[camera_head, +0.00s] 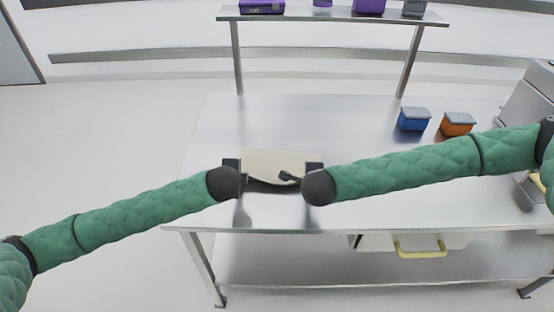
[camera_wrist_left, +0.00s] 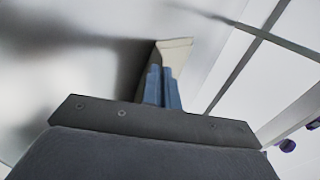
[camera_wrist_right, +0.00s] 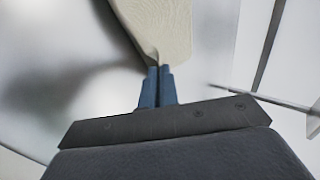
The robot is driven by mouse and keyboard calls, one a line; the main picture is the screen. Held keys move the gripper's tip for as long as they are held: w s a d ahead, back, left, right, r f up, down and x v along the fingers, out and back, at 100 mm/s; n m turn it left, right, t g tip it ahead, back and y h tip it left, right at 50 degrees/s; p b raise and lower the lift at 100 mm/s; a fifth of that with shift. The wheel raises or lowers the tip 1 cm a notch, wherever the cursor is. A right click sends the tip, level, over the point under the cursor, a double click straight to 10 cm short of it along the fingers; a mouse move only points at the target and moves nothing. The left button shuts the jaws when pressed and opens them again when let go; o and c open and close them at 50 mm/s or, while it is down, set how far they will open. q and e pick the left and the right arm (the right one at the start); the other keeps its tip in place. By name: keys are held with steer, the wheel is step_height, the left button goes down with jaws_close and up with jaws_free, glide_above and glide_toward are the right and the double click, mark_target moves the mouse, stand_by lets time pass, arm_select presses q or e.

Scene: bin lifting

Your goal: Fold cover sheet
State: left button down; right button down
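A cream cover sheet (camera_head: 275,164) is held between my two grippers over the steel table in the head view. It looks bent, and its near edge curves down. My left gripper (camera_head: 234,166) is at the sheet's left side; in the left wrist view its blue fingers (camera_wrist_left: 162,88) are together at the sheet's edge (camera_wrist_left: 173,54). My right gripper (camera_head: 305,176) is at the right side; in the right wrist view its blue fingers (camera_wrist_right: 156,86) are together at the sheet's corner (camera_wrist_right: 158,28). Whether the sheet touches the table is unclear.
The steel table (camera_head: 330,125) is mostly clear around the sheet. A blue container (camera_head: 413,120) and an orange container (camera_head: 457,124) stand at the right. A raised shelf (camera_head: 330,17) with purple items spans the back. A box with a yellow handle (camera_head: 420,248) is below.

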arm_select(q)
steer(key=shift+s+f, duration=0.15)
arm_select(e)
steer(key=shift+s+a+f, duration=0.1)
arm_select(q)
steer(key=shift+s+f, duration=0.15)
arm_select(e)
steer(key=shift+s+d+f, duration=0.1)
steer(key=shift+d, duration=0.1)
arm_select(q)
steer(key=shift+s+f+b, duration=0.1)
steer(key=shift+f+b, duration=0.05)
steer(key=shift+b, duration=0.15)
arm_select(e)
steer(key=shift+d+f, duration=0.15)
steer(key=shift+d, duration=0.15)
arm_select(q)
steer(key=shift+s+f+t, duration=0.2)
steer(key=shift+s+t, duration=0.05)
steer(key=shift+t, duration=0.15)
arm_select(e)
steer(key=shift+s+a+f+t, duration=0.3)
steer(key=shift+s+a+f, duration=0.05)
steer(key=shift+s, duration=0.1)
arm_select(q)
steer(key=shift+s+f+b, duration=0.15)
steer(key=shift+b, duration=0.2)
arm_select(e)
steer(key=shift+d+f, duration=0.1)
steer(key=shift+d, duration=0.1)
